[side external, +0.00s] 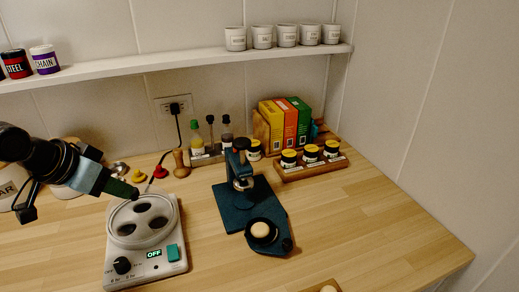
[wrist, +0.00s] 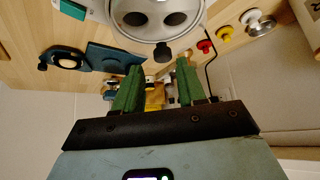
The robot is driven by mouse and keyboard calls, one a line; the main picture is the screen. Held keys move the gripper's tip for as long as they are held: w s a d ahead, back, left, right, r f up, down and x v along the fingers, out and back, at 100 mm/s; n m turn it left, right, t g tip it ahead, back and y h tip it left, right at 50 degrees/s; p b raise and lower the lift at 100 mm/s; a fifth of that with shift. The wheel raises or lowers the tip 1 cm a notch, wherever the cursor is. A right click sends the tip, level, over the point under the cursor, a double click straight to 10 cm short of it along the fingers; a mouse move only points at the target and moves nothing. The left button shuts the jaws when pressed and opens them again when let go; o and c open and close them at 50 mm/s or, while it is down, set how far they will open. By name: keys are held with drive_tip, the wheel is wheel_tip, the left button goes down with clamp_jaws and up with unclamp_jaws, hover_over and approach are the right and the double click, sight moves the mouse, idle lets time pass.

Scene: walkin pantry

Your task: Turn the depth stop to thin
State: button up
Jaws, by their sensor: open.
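A dark teal bench press (side external: 240,175) stands on a flat teal base in the middle of the counter. A black ring with a pale disc (side external: 261,230) sits at its front, and a small dark knob (side external: 287,244) is at the front right corner. I cannot read any thin mark or tell which part is the depth stop. The teal base also shows in the wrist view (wrist: 107,57), at the upper left. My gripper (side external: 130,192) is at the left, above the back of the white appliance and apart from the press. Its green fingers (wrist: 160,66) are open and empty.
The white appliance (side external: 174,215) has dark round wells, a black dial, an OFF display and a green switch. Behind are a rack of bottles (side external: 208,158), coloured boxes (side external: 285,122) and a wooden tray of jars (side external: 312,171). The counter's right front is mostly clear.

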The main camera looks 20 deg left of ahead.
drive_tip(key=shift+w+r, duration=0.2)
drive_tip(key=shift+c, duration=1.2)
drive_tip(key=shift+n+h, duration=0.5)
drive_tip(key=shift+n, duration=0.3)
drive_tip(key=w+r, duration=0.1)
drive_tip(key=w+d+r, duration=0.1)
drive_tip(key=w, duration=0.1)
drive_tip(key=w+r, duration=0.1)
drive_tip(key=w, duration=0.1)
drive_tip(key=shift+d+r, duration=0.25)
drive_tip(key=shift+d, duration=0.05)
clamp_jaws()
drive_tip(key=w+d+r+n+h, duration=0.2)
drive_tip(key=w+d+r, duration=0.1)
drive_tip(key=w, duration=0.7)
drive_tip(key=x, duration=0.3)
drive_tip(key=d+x, duration=0.1)
drive_tip(key=x, duration=0.3)
drive_tip(key=d+x, duration=0.1)
drive_tip(key=x, duration=0.3)
drive_tip(key=shift+r, duration=0.3)
drive_tip(key=shift+w+d+n, duration=0.3)
drive_tip(key=shift+d, duration=0.2)
